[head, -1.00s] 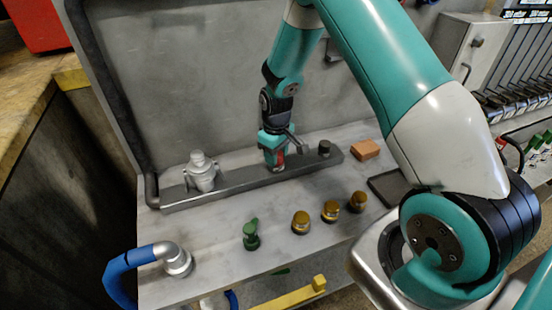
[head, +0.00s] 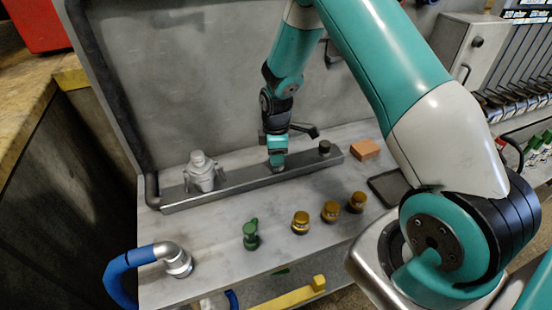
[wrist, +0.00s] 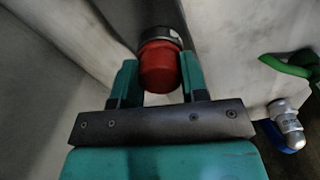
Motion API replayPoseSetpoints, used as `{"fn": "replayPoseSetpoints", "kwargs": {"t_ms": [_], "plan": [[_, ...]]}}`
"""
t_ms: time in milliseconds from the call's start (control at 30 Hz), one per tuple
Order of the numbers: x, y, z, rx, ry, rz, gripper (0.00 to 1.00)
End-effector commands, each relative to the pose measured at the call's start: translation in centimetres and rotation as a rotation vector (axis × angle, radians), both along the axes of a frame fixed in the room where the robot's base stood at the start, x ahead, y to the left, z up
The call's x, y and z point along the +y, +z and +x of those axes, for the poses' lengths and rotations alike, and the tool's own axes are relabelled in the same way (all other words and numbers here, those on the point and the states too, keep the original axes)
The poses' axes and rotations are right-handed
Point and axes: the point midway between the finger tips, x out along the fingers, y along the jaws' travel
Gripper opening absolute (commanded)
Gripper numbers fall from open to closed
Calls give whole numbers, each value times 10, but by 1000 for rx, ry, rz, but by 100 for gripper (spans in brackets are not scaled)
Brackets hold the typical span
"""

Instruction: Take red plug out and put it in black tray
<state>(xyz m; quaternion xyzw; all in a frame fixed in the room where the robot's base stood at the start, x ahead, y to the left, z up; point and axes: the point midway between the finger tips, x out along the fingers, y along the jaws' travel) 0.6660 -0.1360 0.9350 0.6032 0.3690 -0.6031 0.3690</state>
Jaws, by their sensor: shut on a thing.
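The red plug (wrist: 160,66) shows in the wrist view as a red cap between my two fingers, with a dark collar at its far end. My gripper (head: 278,163) is shut on it, over the middle of the dark metal rail (head: 235,187). In the head view the gripper hides the plug. I cannot tell whether the plug is still seated in the rail or lifted clear. The black tray (head: 373,191) lies flat at the right end of the bench, apart from the gripper, and the part in view is empty.
An orange block (head: 365,149) lies behind the tray. A green valve (head: 251,235) and several brass knobs (head: 330,211) stand in front. A blue-and-silver pipe (head: 150,262) rises at front left.

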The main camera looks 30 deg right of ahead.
Motion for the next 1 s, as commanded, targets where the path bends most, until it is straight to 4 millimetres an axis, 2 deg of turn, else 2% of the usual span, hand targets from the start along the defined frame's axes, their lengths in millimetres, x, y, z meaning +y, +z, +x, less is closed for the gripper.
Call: {"fn": "replayPoseSetpoints", "kwargs": {"t_ms": [133,467,767,1000], "plan": [[0,0,0,1,117,0,12],[0,0,0,1,152,0,12],[0,0,0,1,527,0,12],[0,0,0,1,579,0,12]]}}
